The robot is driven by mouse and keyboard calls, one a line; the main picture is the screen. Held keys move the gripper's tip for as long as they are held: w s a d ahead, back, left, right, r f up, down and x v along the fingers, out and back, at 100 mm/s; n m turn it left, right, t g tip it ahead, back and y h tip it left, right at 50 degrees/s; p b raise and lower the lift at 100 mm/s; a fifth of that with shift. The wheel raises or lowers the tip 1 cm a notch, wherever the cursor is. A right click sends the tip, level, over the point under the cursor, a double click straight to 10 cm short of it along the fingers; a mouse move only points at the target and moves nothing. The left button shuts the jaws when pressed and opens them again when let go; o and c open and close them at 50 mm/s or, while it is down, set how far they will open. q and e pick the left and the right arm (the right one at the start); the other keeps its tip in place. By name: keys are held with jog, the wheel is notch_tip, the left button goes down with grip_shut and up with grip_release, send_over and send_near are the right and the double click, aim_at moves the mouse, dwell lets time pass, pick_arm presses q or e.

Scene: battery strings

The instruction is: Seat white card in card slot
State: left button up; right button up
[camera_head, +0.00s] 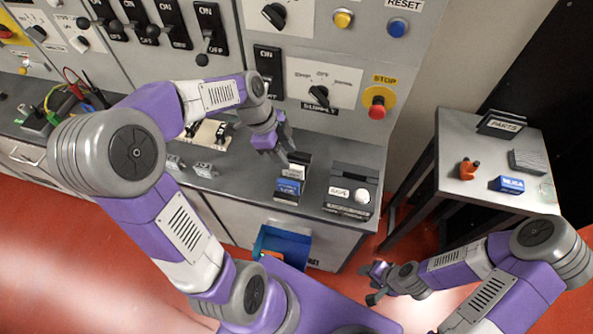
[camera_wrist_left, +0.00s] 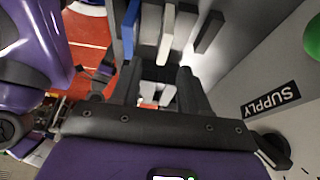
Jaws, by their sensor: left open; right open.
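A small rack (camera_head: 287,199) stands on the grey bench with upright cards in it. A blue card (camera_head: 289,186) is at its front and a white card (camera_head: 294,174) is just behind. In the left wrist view, the white card (camera_wrist_left: 166,36) stands between a dark card and a blue card (camera_wrist_left: 131,25). My left gripper (camera_head: 283,149) is open behind the rack; its fingers (camera_wrist_left: 160,78) point toward the cards and hold nothing I can see. I cannot tell how deep the white card sits. My right gripper (camera_head: 371,285) is open and empty, low at the right.
A grey box (camera_head: 352,190) with a white round part stands right of the rack. A switch panel with a red stop button (camera_head: 377,102) rises behind. A blue bin (camera_head: 282,243) hangs in front. A side table (camera_head: 455,140) holds small items. The floor is red.

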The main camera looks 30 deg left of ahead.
aim_at(293, 166)
pick_arm(q)
jog(key=x, duration=0.2)
jog(key=b+x, duration=0.1)
jog(key=x, duration=0.3)
jog(key=shift+w+a+f, duration=0.1)
jog(key=shift+w+f, duration=0.1)
jog(key=shift+f, duration=0.25)
grip_shut()
